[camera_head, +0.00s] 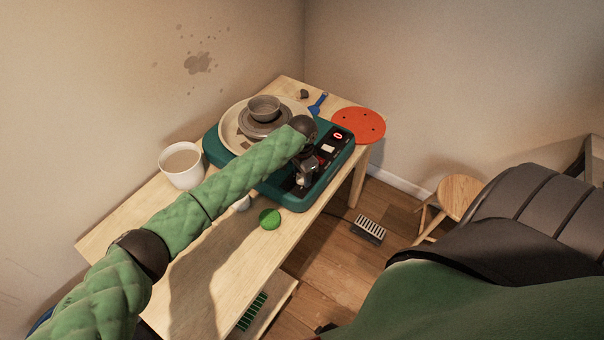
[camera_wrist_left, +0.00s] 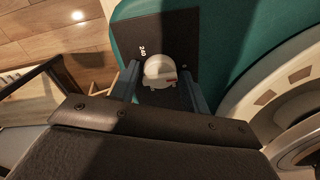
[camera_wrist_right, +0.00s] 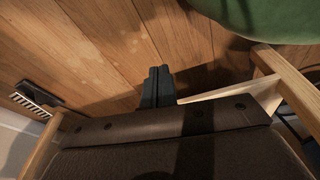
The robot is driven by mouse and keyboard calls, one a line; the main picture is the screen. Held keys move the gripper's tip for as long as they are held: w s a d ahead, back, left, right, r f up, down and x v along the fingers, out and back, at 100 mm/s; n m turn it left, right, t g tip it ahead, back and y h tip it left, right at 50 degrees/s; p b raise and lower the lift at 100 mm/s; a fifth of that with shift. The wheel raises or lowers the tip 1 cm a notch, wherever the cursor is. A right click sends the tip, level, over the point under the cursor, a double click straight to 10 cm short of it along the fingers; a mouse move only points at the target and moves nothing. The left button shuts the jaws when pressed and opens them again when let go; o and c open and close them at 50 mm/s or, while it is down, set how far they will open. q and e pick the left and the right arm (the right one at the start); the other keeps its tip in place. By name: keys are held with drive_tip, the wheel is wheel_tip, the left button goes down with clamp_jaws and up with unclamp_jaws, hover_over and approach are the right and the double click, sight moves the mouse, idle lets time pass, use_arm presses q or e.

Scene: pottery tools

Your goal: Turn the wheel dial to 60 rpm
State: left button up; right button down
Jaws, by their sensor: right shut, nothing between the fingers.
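The teal pottery wheel (camera_head: 331,168) stands on the wooden table, with a grey bowl (camera_head: 264,104) on its wheel head. A small red display (camera_head: 338,134) on its panel appears to read 0. In the left wrist view, the round white dial (camera_wrist_left: 157,69) sits on a black panel (camera_wrist_left: 180,30) marked 240, with a red mark at its lower right edge. My left gripper (camera_wrist_left: 161,92) is open, its fingers on either side of the dial with gaps visible. In the head view it is over the panel (camera_head: 304,184). My right gripper (camera_wrist_right: 158,76) is shut and empty above the floor.
A white bucket (camera_head: 181,167) and green sponge (camera_head: 269,219) are on the table near my left arm. An orange disc (camera_head: 357,124) and blue tool (camera_head: 318,103) lie at the far end. A foot pedal (camera_head: 368,230) and stool (camera_head: 460,196) are on the floor.

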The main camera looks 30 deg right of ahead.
use_arm(q)
drive_tip(key=c, duration=0.6)
use_arm(e)
drive_tip(key=shift+s+d, duration=0.1)
drive_tip(key=shift+d, duration=0.05)
